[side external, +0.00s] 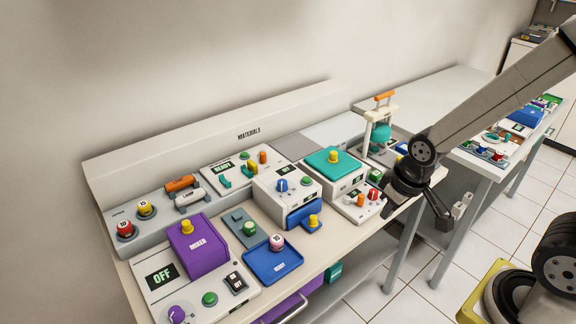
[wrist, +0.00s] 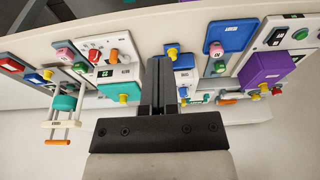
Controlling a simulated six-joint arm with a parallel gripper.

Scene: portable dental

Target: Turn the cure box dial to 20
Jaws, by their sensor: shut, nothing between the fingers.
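The label naming the cure box is too small to read. One candidate is the white box (side external: 292,200) with a blue dial (side external: 282,185), a small display and a blue drawer (side external: 303,214) at its front. That panel also shows in the wrist view (wrist: 125,72). Dial readings are illegible. My gripper (side external: 391,207) is shut and empty, right of the panel; its fingers (wrist: 164,65) show in the wrist view.
A purple mixer (side external: 190,255), a blue tray (side external: 272,268) and a white panel reading OFF (side external: 160,278) fill the bench's left part. A press with an orange handle (side external: 384,97) stands behind the teal-topped box. A second table (side external: 480,165) stands right.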

